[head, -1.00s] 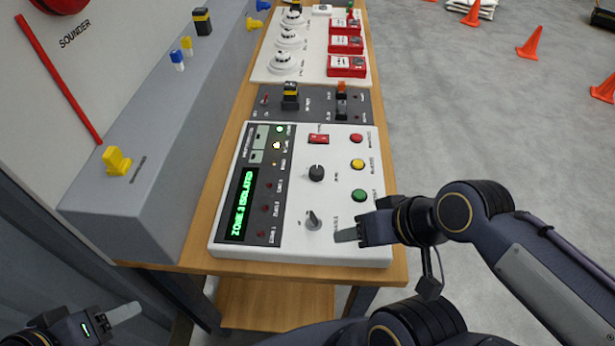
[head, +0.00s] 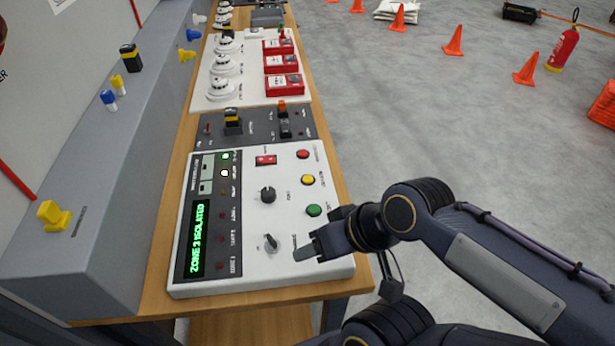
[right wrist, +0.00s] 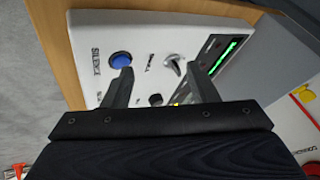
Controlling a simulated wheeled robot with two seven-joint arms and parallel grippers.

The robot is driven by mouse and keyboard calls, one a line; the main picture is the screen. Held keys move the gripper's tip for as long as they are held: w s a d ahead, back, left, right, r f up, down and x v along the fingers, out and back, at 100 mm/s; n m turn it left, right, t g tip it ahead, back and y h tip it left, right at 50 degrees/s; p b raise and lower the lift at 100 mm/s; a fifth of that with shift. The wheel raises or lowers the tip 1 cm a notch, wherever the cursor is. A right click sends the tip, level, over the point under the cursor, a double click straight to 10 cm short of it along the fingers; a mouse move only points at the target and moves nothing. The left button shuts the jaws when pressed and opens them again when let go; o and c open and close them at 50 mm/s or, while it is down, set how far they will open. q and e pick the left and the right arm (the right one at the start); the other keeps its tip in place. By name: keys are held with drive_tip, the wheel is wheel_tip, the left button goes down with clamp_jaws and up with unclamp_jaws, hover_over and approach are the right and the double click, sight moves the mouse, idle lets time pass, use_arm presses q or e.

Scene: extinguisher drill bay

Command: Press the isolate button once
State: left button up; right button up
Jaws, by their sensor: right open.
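The white control panel (head: 225,277) lies on the wooden bench, with a red button (head: 303,154), a yellow button (head: 308,179) and a green button (head: 313,210) along its right side. Their labels are too small to read, so I cannot tell which is isolate. The green display (head: 197,238) appears to read "ZONE 3 ISOLATED". My right gripper (head: 305,254) is over the panel's near right part. In the right wrist view its open, empty fingers (right wrist: 161,70) straddle a pointer knob (right wrist: 172,70). A blue button (right wrist: 121,60) marked SILENCE is beside one finger; the gripper hides it in the head view.
A black knob (head: 268,194) and a red switch (head: 265,160) stand on the panel. Beyond are a dark grey module (head: 262,128) and a white board with red call points (head: 283,86). A grey ledge (head: 110,190) borders the left. Floor on the right is open, with orange cones (head: 454,41).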

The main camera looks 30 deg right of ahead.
clamp_jaws()
idle(1.5)
